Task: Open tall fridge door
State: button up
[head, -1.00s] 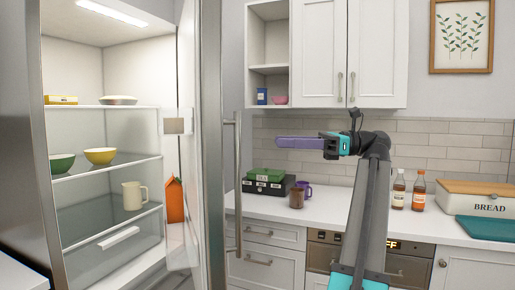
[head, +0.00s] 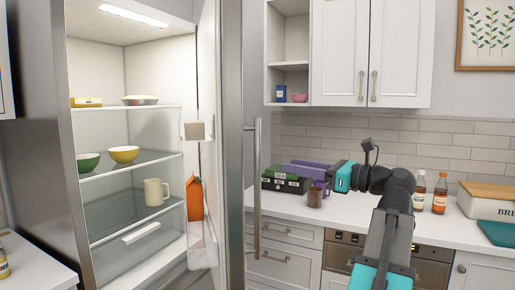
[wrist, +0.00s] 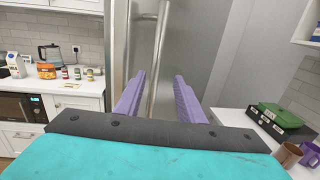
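The tall steel fridge stands at the left of the head view with its door (head: 231,150) swung wide open. Its lit interior shows. The door's long vertical handle (head: 257,190) is on the outer face, towards the counter; it also shows in the wrist view (wrist: 158,50). My gripper (head: 290,168) is to the right of the handle in the head view, with purple fingers. In the wrist view my gripper (wrist: 159,76) has its fingers spread, and the handle appears in the gap between them, farther ahead. No contact with the handle shows.
The counter (head: 440,232) at right carries a black box (head: 285,185), a brown cup (head: 314,197), bottles (head: 440,193) and a bread box (head: 487,206).

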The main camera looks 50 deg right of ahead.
aim_at(260, 155)
jog(key=s+a+r+m+h+p, duration=0.1)
jog(key=s+a+r+h+p, duration=0.1)
jog(key=p, duration=0.4)
jog(key=shift+a, duration=0.15)
jog(key=shift+w, duration=0.15)
jog(key=shift+w+a+p, duration=0.15)
jog(key=shift+w+p, duration=0.25)
jog(key=shift+w, duration=3.05)
jog(key=shift+w+a+p, duration=0.15)
jog(key=shift+w+p, duration=0.25)
jog(key=shift+w, duration=3)
jog(key=shift+c, duration=0.5)
grip_shut()
